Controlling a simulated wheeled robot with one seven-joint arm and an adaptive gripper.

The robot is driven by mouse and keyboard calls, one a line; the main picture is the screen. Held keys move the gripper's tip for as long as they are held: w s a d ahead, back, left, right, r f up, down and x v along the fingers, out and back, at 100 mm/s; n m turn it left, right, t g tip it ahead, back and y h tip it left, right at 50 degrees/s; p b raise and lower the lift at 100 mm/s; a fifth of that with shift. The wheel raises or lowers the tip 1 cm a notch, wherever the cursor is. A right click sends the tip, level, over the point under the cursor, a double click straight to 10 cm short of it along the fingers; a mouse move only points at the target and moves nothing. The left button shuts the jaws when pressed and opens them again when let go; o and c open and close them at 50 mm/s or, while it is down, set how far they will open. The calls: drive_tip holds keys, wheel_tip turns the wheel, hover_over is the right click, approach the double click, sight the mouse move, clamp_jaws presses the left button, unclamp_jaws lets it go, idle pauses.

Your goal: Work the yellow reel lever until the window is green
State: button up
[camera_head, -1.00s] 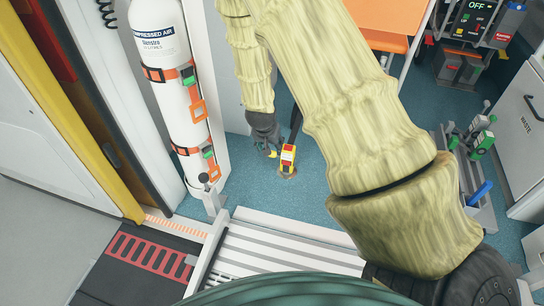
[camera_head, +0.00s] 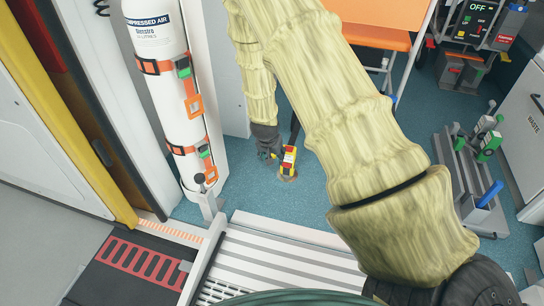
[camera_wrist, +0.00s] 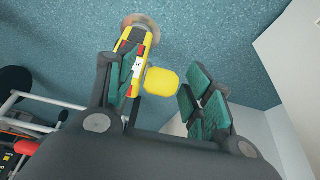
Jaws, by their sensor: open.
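The yellow reel (camera_head: 289,158) stands upright on the blue floor on a round base, with a red patch and a pale patch on its face. I see no green on it; which patch is the window is too small to tell. My gripper (camera_head: 272,154) is low beside the reel, on its left. In the wrist view the yellow lever pad (camera_wrist: 161,80) lies between the open fingers of my gripper (camera_wrist: 163,88). The left finger overlaps the reel body (camera_wrist: 140,45). A gap shows between pad and right finger; contact on the left cannot be told.
A white compressed air cylinder (camera_head: 160,75) is strapped upright at the left. A ridged ramp (camera_head: 285,262) lies in front. An orange seat (camera_head: 375,22) is behind, and a grey rack with green clamps (camera_head: 470,180) stands at the right. Blue floor around the reel is clear.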

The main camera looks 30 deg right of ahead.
drive_tip(key=shift+f, duration=0.1)
drive_tip(key=shift+c, duration=0.3)
clamp_jaws()
